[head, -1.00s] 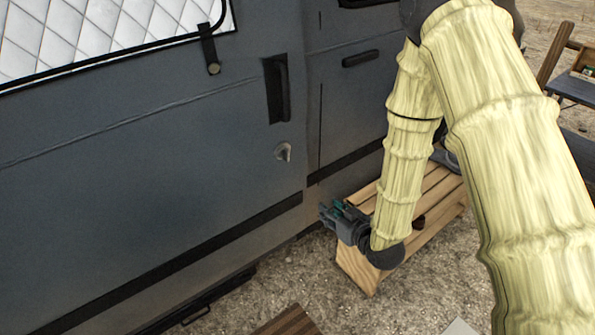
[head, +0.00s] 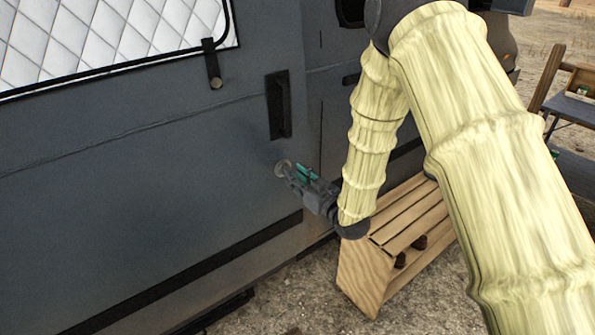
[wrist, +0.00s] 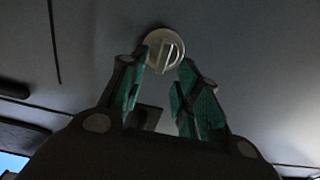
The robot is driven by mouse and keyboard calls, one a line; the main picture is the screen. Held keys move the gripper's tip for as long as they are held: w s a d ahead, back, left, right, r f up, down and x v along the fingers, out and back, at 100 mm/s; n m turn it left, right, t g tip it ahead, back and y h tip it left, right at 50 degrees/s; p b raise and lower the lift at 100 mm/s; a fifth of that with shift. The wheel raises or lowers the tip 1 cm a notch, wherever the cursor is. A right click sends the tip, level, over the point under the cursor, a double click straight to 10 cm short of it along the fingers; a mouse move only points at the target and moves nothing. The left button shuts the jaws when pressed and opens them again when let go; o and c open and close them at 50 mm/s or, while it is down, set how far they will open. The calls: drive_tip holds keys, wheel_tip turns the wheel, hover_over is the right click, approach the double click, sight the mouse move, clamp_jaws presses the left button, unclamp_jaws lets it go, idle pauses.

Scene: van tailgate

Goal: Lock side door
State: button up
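The side door (head: 150,170) is a dark grey van panel filling the left of the head view. Its lock (head: 283,168) is a small round metal disc below the dark recessed handle (head: 279,105). In the wrist view the lock (wrist: 163,50) is a pale disc with a raised bar across it. My gripper (head: 294,175) is right at the lock in the head view. In the wrist view my gripper (wrist: 166,78) is open, with its green-padded fingers apart on either side below the lock's bar. I cannot tell whether either finger touches the lock.
A slatted wooden bench (head: 410,220) stands on the gravel just right of my gripper, beside the van. A chair (head: 570,105) is at the far right. A quilted window cover (head: 110,35) is above left. The door surface left of the lock is clear.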

drive_tip(key=shift+x, duration=1.3)
